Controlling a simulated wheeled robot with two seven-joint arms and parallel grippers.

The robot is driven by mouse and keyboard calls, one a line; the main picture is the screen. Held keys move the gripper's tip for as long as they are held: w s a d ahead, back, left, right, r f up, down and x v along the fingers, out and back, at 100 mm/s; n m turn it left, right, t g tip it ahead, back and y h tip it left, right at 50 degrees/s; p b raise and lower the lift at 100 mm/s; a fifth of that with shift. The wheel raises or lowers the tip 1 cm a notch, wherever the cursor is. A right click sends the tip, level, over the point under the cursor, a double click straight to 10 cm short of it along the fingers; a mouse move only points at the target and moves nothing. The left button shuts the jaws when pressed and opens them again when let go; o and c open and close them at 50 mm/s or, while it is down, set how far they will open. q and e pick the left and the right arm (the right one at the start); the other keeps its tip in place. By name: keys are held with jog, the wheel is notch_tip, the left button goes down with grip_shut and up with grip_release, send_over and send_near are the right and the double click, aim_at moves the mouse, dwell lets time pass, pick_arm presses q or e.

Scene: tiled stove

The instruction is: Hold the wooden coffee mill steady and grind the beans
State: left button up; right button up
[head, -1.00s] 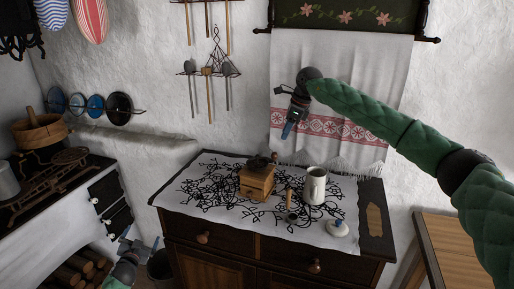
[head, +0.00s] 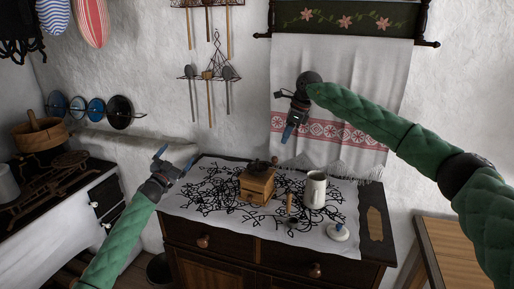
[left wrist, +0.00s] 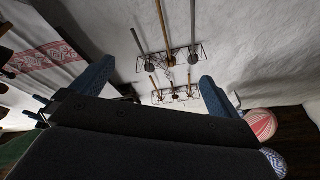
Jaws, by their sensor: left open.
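The wooden coffee mill (head: 257,187) stands upright on the patterned cloth on the dark cabinet, with its dark crank and top uppermost. My left gripper (head: 172,161) is open and empty, raised left of the mill near the cabinet's left edge, not touching it. Its two blue fingers stand wide apart in the left wrist view (left wrist: 152,85), with only the wall and hanging utensils between and beyond them. My right gripper (head: 289,131) hangs above and behind the mill in front of the towel, fingers down. Its opening is too small to tell. No beans are visible.
A white enamel pot (head: 315,189) stands right of the mill. A small wooden-handled tool (head: 290,206) and a white lid with a blue knob (head: 339,232) lie in front of it. The stove (head: 60,210) is at left, a wooden table (head: 465,250) at right.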

pick_arm(q)
jog(key=d+r+m+g+h, duration=0.2)
jog(key=d+r+m+g, duration=0.3)
jog(key=d, duration=0.6)
jog(key=w+d+r+m+g+h, duration=0.1)
jog(key=d+r+m+g+h, duration=0.1)
jog(key=d+m+g, duration=0.7)
jog(key=d+r+m+g+h, duration=0.3)
jog(key=d+r, duration=0.1)
jog(key=d, duration=0.9)
jog(key=w+a+r+g+y, duration=0.15)
jog(key=a+r+y, duration=0.3)
jog(key=y, duration=0.55)
jog(key=g+y, duration=0.2)
jog(key=y, duration=0.2)
send_over(257, 164)
jog(key=w, duration=0.1)
jog(key=shift+m, duration=0.3)
notch_tip(257, 164, down, 9)
jog(key=shift+a+f, duration=0.1)
jog(key=shift+s+f, duration=0.25)
jog(key=shift+f, duration=0.45)
notch_tip(257, 164, down, 7)
jog(key=shift+f, duration=0.15)
